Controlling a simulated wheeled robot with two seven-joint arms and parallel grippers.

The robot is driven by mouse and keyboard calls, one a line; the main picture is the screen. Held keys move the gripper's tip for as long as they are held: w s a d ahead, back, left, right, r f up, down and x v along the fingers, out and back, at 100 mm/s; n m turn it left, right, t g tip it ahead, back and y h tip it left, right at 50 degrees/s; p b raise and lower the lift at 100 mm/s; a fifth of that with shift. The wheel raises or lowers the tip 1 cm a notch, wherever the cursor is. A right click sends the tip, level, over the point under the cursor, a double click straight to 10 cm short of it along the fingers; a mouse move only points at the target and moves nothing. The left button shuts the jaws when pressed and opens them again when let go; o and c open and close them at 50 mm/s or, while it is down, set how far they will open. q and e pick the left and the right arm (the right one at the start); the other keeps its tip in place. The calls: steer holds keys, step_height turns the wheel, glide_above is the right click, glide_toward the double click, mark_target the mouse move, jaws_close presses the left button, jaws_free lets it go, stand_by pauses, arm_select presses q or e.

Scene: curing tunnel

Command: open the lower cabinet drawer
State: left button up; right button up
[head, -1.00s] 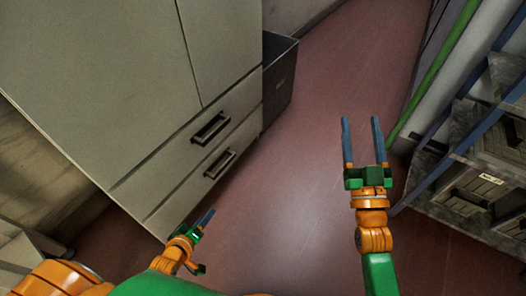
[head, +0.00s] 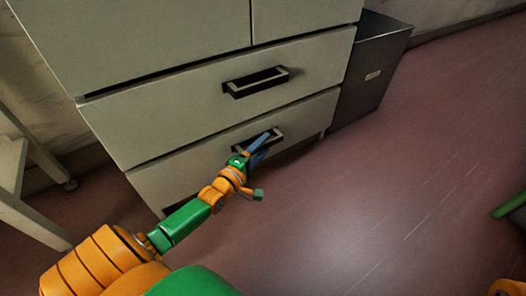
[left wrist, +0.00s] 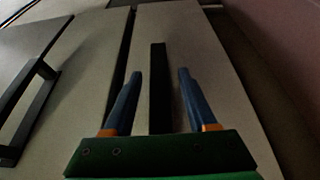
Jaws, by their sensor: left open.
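The cabinet's lower drawer (head: 185,178) is a pale grey-green front, flush with the cabinet. Its dark bar handle (head: 278,137) is partly hidden by my left gripper (head: 264,143) in the head view. In the left wrist view the lower drawer (left wrist: 210,60) fills the middle, and its handle (left wrist: 157,85) shows end-on between the two blue fingers. My left gripper (left wrist: 160,74) is open, with a gap between the handle and each finger. I cannot tell how far the fingertips reach past the bar. My right gripper is out of view.
The upper drawer, also flush, has a similar dark handle (head: 256,82); that handle shows at the left of the wrist view (left wrist: 30,95). A dark grey box (head: 372,75) stands against the cabinet's right side. A pale stand (head: 18,185) is at left. The reddish floor (head: 400,190) in front is clear.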

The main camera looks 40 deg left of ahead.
arm_select(q)
jaws_close()
stand_by(1.4)
